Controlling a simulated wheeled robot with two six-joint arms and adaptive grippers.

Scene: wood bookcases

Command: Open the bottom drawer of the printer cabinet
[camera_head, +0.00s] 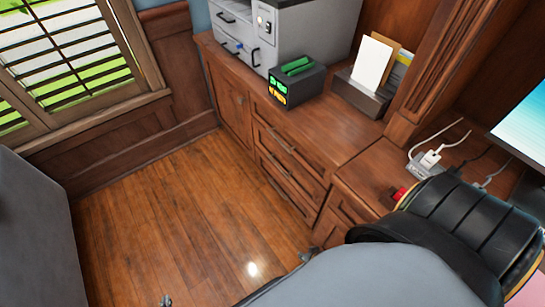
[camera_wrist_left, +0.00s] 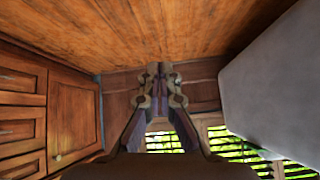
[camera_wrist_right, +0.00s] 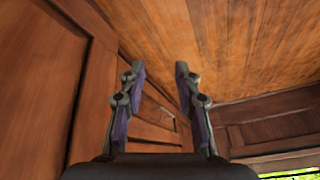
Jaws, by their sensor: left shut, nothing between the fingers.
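The wooden printer cabinet (camera_head: 246,107) stands along the back wall, with a stack of drawers to the right of its door. Its bottom drawer (camera_head: 288,196) is closed, with a bar handle, low near the floor. In the left wrist view, which is upside down, the drawers show at the left edge. My left gripper (camera_wrist_left: 158,70) is shut and empty over the floor; only its tip shows in the head view (camera_head: 166,300). My right gripper (camera_wrist_right: 158,68) is open and empty, close to the cabinet front; its tip shows in the head view (camera_head: 306,256), apart from the handle.
A grey printer (camera_head: 300,35), a dark clock-like box (camera_head: 295,88) and a paper holder (camera_head: 361,97) stand on the cabinet top. A desk section with a white plug (camera_head: 431,158) is at right. A grey block (camera_head: 35,230) stands at left. The wooden floor (camera_head: 170,200) between is clear.

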